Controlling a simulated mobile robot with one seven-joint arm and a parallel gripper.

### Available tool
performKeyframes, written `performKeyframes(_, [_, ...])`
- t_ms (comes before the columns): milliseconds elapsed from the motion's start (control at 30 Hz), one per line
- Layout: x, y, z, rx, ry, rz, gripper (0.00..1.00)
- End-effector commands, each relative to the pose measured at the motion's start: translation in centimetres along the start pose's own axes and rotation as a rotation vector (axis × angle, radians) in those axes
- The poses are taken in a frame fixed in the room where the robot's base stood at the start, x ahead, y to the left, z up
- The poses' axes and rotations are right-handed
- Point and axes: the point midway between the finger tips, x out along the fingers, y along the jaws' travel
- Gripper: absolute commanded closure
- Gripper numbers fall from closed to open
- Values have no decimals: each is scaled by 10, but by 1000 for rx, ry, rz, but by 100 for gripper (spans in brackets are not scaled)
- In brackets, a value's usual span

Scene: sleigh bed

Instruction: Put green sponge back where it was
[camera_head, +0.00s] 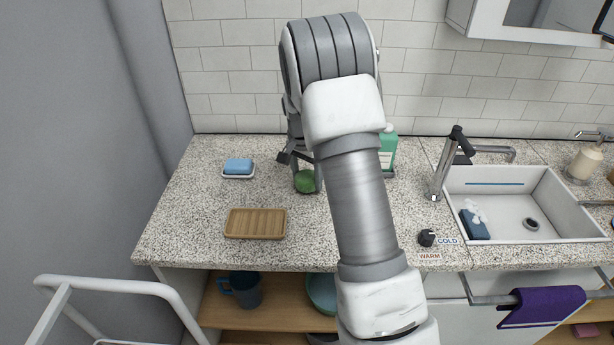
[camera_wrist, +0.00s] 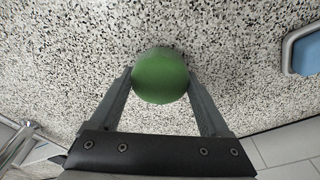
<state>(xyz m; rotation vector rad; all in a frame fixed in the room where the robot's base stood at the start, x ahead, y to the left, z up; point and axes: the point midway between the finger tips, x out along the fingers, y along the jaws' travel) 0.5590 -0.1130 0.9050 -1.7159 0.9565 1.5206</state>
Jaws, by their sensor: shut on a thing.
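The green sponge (camera_head: 305,182) is a round green piece on or just above the speckled counter, behind the wooden tray. In the wrist view the green sponge (camera_wrist: 160,75) sits between the fingertips. My gripper (camera_head: 302,172) points down and is shut on it, with one finger on each side (camera_wrist: 160,88). Whether the sponge touches the counter is hard to tell. My arm hides part of the counter to its right.
A wooden ribbed tray (camera_head: 256,224) lies at the counter front. A blue sponge (camera_head: 238,166) sits in a small dish at left. A green bottle (camera_head: 389,150) stands behind my arm. A faucet (camera_head: 445,165) and sink (camera_head: 530,205) are at right.

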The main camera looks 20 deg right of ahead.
Motion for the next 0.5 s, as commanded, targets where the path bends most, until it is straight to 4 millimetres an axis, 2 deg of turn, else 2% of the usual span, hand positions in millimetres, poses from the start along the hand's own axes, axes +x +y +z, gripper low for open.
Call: performKeyframes(500, [11, 0, 2, 0, 0, 0, 72])
